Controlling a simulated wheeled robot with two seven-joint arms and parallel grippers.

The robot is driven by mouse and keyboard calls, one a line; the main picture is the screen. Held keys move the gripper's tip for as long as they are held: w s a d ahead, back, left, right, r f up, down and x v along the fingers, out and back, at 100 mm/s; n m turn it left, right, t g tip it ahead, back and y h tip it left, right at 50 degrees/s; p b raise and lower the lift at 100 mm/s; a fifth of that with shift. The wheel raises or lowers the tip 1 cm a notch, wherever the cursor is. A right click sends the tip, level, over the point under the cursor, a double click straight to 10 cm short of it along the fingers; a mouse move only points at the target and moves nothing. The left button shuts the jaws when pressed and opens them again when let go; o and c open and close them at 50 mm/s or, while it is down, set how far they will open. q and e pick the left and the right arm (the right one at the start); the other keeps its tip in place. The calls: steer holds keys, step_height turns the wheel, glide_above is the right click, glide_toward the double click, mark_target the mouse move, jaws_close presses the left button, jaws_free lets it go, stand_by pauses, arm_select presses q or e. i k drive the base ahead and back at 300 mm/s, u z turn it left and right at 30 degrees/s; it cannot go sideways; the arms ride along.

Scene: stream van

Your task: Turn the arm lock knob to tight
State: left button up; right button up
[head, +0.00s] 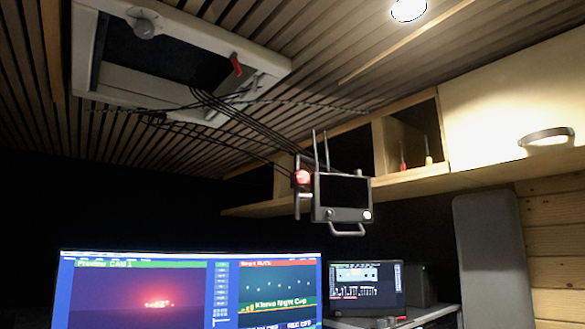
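A small screen unit (343,191) hangs in the middle of the head view, with upright rods at its top left and a handle loop below. A round grey knob (145,28) is on the white ceiling hatch frame (268,68), with a red lever (236,66) at the frame's right side. No label shows which knob is the arm lock, nor its setting. Neither of my grippers is in view.
Black cables (240,118) run from the hatch to the screen unit. A wide monitor (190,290) stands below, with a smaller display (366,286) to its right. A wooden shelf (400,180) with two screwdrivers runs along the right wall. Open air surrounds the hanging unit's front.

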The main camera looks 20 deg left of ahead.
mark_target(301, 177)
steer(key=k, duration=0.15)
steer(key=u, duration=2.8)
steer(key=k, duration=0.9)
steer(key=z, duration=1)
steer(key=i, duration=1)
steer(key=u, duration=0.05)
